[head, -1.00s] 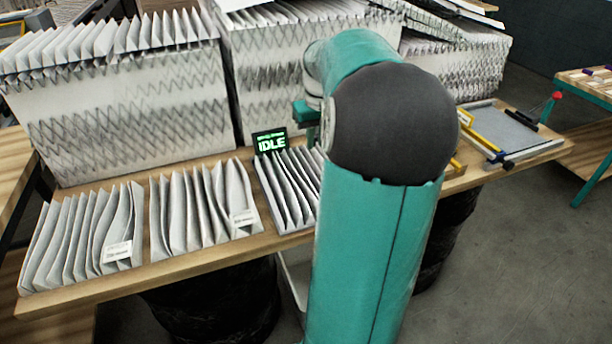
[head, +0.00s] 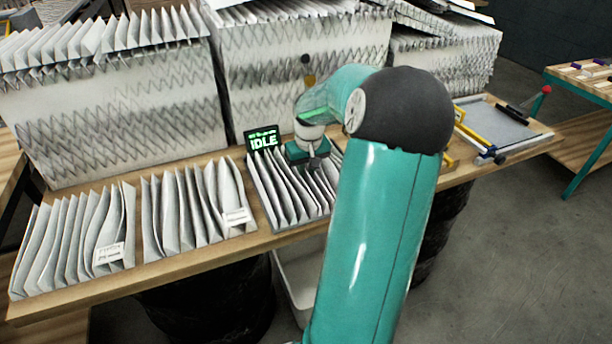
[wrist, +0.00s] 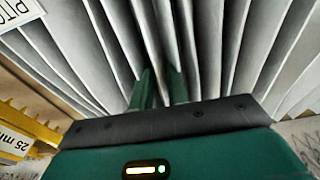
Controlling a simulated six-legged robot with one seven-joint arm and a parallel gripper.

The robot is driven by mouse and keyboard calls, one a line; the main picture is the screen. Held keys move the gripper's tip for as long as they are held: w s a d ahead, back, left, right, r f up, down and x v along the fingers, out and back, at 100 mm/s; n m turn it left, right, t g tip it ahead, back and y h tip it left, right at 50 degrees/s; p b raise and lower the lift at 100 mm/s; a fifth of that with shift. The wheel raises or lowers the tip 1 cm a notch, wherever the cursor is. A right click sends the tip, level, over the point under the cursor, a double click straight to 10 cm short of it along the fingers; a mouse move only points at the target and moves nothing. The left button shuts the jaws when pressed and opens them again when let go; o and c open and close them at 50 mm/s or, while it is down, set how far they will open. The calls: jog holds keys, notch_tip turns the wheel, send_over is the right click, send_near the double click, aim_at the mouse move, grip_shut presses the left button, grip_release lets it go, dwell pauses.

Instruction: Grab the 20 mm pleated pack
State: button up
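Three grey pleated packs lie along the bench front in the head view: a left pack (head: 72,245), a middle pack (head: 185,208) and a right pack (head: 275,195). The left and middle ones carry small white labels too small to read, so I cannot tell from print which is 20 mm. My gripper (head: 312,160) is low over the back of the right pack, pointing down. In the wrist view, the two green fingers of my gripper (wrist: 161,88) stand apart among the pleats (wrist: 215,45), with pleat edges between them. The fingertips are partly hidden by the folds.
A dark display reading IDLE (head: 263,139) stands just behind the right pack. Large pleated stacks (head: 130,115) rise behind the packs. In the wrist view, a yellow gauge marked 25 (wrist: 22,135) lies at left. A framed tray (head: 495,125) is on the bench's right.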

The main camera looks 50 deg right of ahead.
grip_shut()
jog(key=shift+r, duration=0.15)
